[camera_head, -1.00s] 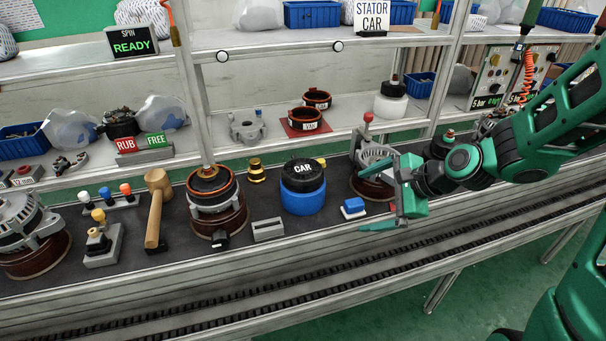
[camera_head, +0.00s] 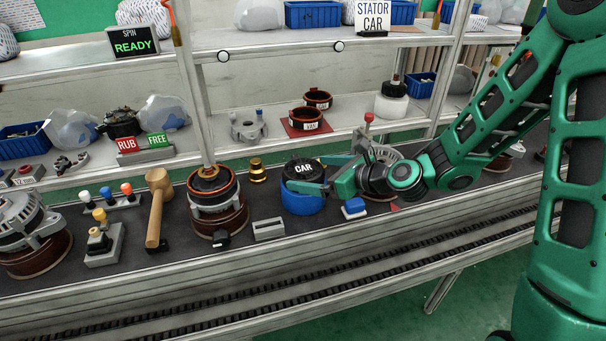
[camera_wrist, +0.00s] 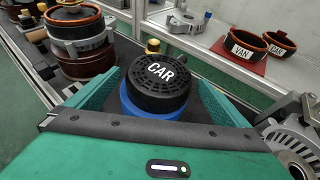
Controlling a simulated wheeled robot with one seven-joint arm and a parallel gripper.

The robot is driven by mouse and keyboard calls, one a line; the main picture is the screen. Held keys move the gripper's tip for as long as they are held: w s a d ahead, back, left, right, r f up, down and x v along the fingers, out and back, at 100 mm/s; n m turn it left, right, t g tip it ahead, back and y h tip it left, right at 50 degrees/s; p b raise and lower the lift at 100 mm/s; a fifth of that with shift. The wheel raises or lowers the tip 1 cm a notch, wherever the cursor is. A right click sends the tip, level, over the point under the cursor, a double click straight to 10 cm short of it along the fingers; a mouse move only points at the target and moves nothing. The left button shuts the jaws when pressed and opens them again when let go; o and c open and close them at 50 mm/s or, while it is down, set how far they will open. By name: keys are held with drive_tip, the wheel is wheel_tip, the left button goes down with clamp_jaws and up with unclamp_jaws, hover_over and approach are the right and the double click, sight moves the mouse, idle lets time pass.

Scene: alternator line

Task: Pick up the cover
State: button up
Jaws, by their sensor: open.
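My gripper (camera_head: 322,174) is open, with one finger on each side of the cover. Whether the fingers touch it cannot be told.
A copper-wound stator unit (camera_head: 213,187), a brass part (camera_head: 257,170) and a grey slotted block (camera_head: 268,229) stand left of the cover. A blue button box (camera_head: 354,208) stands in front of my wrist. A metal housing (camera_head: 384,153) stands close behind my wrist.

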sight(308, 170)
drive_tip(key=x, duration=0.5)
drive_tip(key=shift+r, duration=0.15)
drive_tip(key=shift+c, duration=0.3)
drive_tip(key=c, duration=0.9)
drive_tip(key=shift+o, duration=0.2)
drive_tip(key=shift+r, duration=0.1)
